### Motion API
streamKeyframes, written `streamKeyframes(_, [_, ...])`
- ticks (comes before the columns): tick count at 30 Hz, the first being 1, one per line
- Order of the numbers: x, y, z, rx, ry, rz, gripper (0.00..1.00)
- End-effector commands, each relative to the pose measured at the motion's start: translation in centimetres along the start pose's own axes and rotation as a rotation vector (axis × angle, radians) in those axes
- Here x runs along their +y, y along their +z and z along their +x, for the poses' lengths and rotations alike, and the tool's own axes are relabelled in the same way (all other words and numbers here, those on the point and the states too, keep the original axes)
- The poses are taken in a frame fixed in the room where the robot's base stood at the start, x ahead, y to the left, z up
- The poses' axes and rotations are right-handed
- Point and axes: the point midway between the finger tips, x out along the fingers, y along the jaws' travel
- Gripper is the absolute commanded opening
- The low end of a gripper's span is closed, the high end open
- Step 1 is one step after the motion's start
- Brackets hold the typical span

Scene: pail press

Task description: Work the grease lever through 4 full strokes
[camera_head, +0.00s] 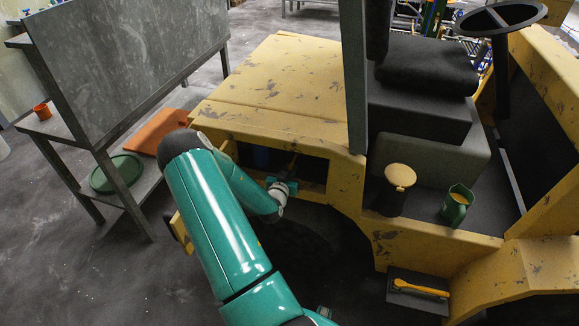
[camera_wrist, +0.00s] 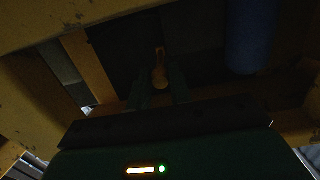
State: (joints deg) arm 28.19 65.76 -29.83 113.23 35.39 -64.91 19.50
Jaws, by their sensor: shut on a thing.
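The grease lever (camera_wrist: 159,74) shows in the wrist view as a small tan-yellow grip between the two dark fingers of my gripper (camera_wrist: 162,88). My gripper is shut on it. In the head view my gripper (camera_head: 287,180) reaches into the open side compartment of a yellow vehicle (camera_head: 270,75). The lever's pivot and full angle cannot be told in the dark.
A dark blue cylinder (camera_wrist: 252,35) hangs to the right of the grip in the wrist view. The compartment's yellow frame surrounds my gripper closely. A grey metal bench (camera_head: 120,60) stands left.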

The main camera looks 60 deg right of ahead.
Motion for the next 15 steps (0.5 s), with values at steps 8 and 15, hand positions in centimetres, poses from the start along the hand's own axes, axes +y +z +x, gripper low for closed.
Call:
streamKeyframes(8, [0.0,0.7,-0.1,-0.008,0.000,-0.002,0.06])
streamKeyframes(15, [0.0,2.7,0.2,-0.008,0.000,-0.002,0.06])
